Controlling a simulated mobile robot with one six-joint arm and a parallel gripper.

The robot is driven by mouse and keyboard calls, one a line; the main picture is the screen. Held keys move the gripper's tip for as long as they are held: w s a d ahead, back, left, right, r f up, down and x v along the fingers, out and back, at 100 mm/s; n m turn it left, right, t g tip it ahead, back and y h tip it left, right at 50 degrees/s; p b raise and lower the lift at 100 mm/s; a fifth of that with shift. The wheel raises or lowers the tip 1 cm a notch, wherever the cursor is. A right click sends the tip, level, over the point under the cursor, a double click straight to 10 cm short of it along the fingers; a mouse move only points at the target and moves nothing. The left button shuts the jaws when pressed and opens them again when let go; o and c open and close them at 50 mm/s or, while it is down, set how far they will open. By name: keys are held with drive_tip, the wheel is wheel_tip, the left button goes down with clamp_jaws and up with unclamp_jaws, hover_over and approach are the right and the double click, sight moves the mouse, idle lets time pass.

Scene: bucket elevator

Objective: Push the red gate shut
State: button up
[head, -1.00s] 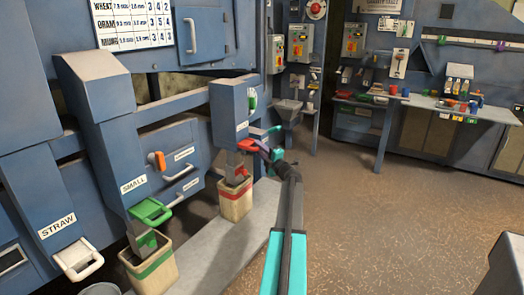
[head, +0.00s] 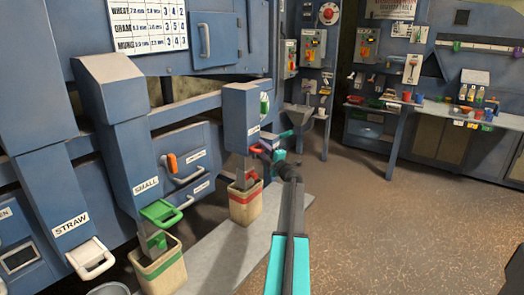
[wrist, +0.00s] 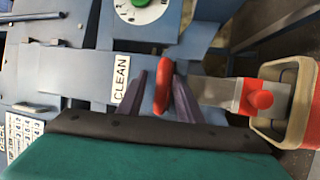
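The red gate's handle (head: 255,150) is on the clean spout of the blue machine, above a cream bucket with a red band (head: 246,203). In the wrist view the red handle (wrist: 162,80) is seen edge-on, beside the CLEAN label (wrist: 121,80). My gripper (wrist: 158,90) has its two purple fingers apart, one on each side of the handle. The handle is closer to the right finger; I cannot tell whether they touch. In the head view my gripper (head: 268,147) is at the gate and partly hides it.
A green gate handle (head: 160,212) on the SMALL spout and a white handle (head: 90,258) on the STRAW spout are to the left. A bucket with a green band (head: 160,268) stands below the green one.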

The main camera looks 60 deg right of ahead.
drive_tip(key=shift+s+f, duration=0.1)
drive_tip(key=v, duration=1.3)
drive_tip(key=shift+s+a+b, duration=0.15)
drive_tip(key=shift+s+b, duration=0.15)
drive_tip(key=shift+b, duration=0.15)
drive_tip(key=shift+s+f, duration=0.1)
idle(0.4)
